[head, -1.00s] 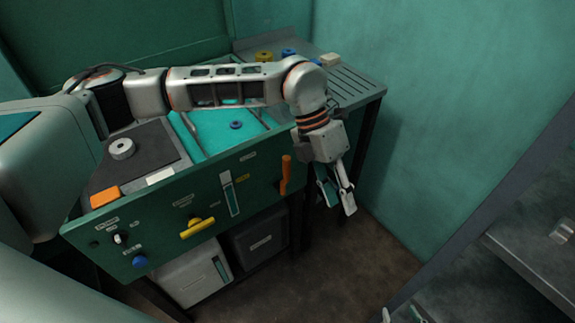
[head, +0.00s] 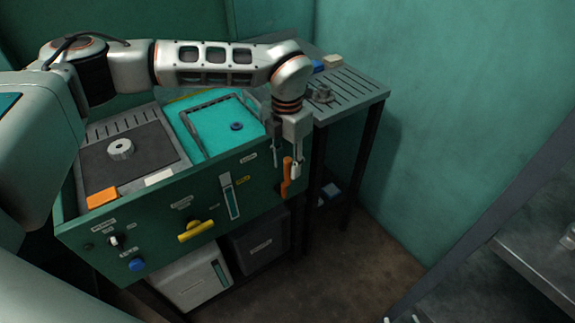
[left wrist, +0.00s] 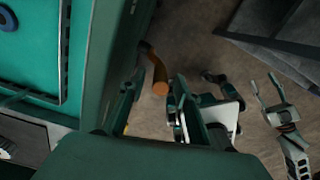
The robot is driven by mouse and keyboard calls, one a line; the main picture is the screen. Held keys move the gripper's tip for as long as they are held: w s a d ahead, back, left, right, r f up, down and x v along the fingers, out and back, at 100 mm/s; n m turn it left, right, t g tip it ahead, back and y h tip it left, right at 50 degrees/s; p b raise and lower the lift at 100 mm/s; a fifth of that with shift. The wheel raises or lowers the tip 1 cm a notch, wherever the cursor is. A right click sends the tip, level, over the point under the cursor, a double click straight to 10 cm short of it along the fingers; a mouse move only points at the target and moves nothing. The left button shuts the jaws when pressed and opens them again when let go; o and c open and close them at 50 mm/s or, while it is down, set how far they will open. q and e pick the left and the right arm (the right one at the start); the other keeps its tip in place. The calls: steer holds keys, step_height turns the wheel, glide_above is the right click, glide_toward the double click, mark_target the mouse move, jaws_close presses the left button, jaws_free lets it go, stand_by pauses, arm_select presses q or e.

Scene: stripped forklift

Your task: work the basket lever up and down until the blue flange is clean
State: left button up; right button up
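The orange lever (head: 286,178) stands at the right end of the green front panel. My left gripper (head: 286,168) points down at it in the head view. In the left wrist view the lever (left wrist: 158,80) shows between the two spread fingers of my left gripper (left wrist: 153,103), with no clear contact. The blue flange (head: 237,126) is in the teal bath; a blue ring shows at the corner of the left wrist view (left wrist: 8,18). How clean it is cannot be told. My right gripper (left wrist: 270,97) appears open and empty, away to the right in the left wrist view.
A grey ring (head: 120,149) and orange block (head: 102,198) sit left of the bath. The panel carries a yellow handle (head: 197,231) and blue knob (head: 137,264). A slatted rack (head: 350,95) stands behind right. A grey shelf (head: 545,245) is at right; floor between is clear.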

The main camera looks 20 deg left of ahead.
arm_select(q)
steer(key=shift+f, duration=0.55)
arm_select(e)
steer(key=shift+w, duration=0.1)
arm_select(q)
jaws_close()
